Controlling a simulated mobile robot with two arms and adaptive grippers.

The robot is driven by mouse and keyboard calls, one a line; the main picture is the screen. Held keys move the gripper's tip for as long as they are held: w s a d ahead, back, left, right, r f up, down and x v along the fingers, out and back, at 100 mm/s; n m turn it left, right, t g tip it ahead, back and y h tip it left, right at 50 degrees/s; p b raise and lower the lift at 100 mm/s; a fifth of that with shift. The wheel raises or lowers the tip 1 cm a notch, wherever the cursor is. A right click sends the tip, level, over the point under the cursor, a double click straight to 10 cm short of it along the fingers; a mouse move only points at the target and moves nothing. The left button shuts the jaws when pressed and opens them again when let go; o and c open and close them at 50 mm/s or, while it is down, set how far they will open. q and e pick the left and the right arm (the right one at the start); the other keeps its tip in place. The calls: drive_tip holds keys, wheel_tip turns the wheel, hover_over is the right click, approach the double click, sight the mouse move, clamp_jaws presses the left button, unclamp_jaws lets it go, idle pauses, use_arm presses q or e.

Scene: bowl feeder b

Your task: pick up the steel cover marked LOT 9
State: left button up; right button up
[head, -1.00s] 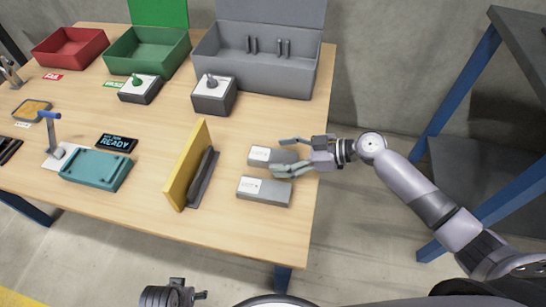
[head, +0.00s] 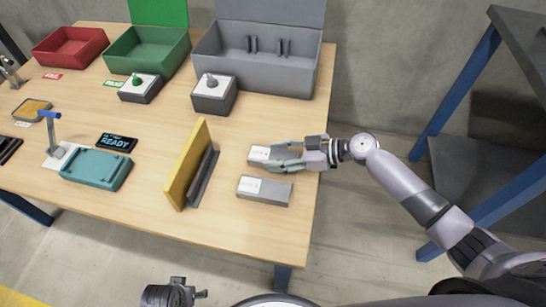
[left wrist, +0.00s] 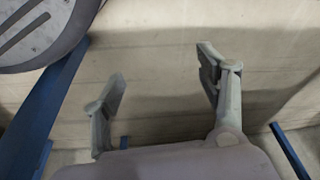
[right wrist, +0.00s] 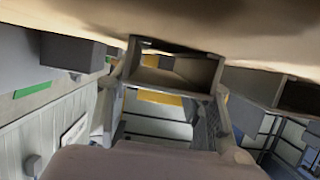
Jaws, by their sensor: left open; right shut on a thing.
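Two grey steel covers with white labels lie near the table's right edge in the head view. The digits on both labels are too small to read. My right gripper (head: 278,155) is shut on the rear cover (head: 259,153), with its fingers on either side of it. That cover also shows in the right wrist view (right wrist: 180,62) as a hollow box between the fingers. The front cover (head: 264,190) lies free on the table, apart from the gripper. My left gripper (left wrist: 160,95) is open and empty in the left wrist view, over the floor.
A yellow plate (head: 186,165) stands upright left of the covers. A teal fixture (head: 96,170) and a READY display (head: 117,142) stand further left. The table's front right is clear.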

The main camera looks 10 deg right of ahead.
drive_tip(key=c, duration=0.5)
drive_tip(key=shift+c, duration=0.3)
